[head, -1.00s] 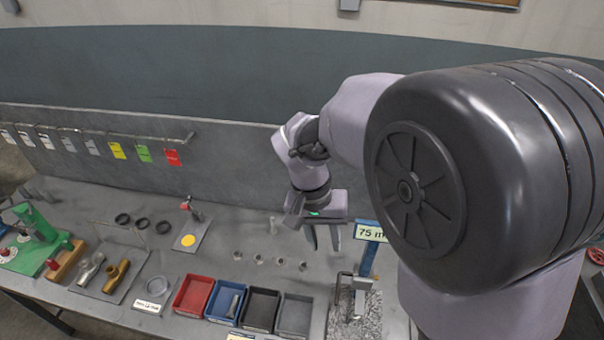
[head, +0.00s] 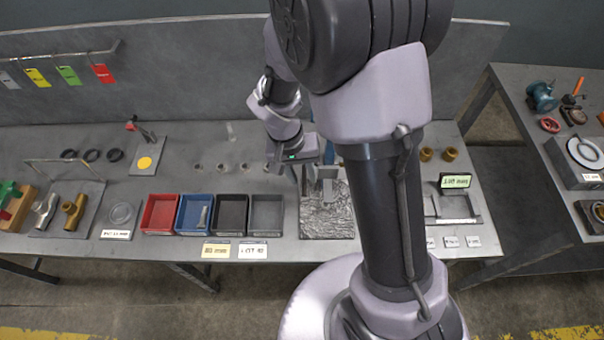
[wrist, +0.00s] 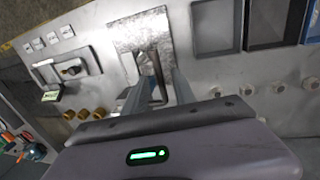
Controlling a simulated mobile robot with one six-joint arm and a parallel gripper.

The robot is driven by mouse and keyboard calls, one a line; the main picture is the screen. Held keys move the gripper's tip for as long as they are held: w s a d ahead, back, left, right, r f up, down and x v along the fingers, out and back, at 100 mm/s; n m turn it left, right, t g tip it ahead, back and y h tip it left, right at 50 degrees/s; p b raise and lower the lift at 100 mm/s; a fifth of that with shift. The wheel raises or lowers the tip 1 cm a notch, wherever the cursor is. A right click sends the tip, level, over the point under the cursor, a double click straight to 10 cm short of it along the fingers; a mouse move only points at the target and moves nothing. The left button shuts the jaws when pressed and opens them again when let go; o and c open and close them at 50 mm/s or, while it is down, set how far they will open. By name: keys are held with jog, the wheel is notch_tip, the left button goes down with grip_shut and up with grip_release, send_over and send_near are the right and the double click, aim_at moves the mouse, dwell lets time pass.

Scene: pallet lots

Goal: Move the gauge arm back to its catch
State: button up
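A steel bracket with a bar (head: 327,175), which looks like the gauge arm, stands on a rough bright metal plate (head: 325,218) at the bench's middle. In the wrist view the plate (wrist: 128,32) lies ahead, and the bar (wrist: 158,68) shows beyond and between my fingertips. My gripper (head: 305,183) points down at the plate's back left in the head view. Its fingers also show apart in the wrist view (wrist: 157,92), with nothing clearly held. Contact with the bar cannot be told. The catch cannot be made out, and my arm hides the area right of the plate.
Red (head: 160,213), blue (head: 194,213), black (head: 231,214) and grey (head: 266,214) bins stand left of the plate. A green display (head: 455,181) and shallow tray (head: 457,207) are at right. Brass pieces (head: 449,154) stand behind them. A second table (head: 540,140) is farther right.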

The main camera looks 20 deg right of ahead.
jog(key=shift+c, duration=0.4)
grip_shut()
dwell(0.9)
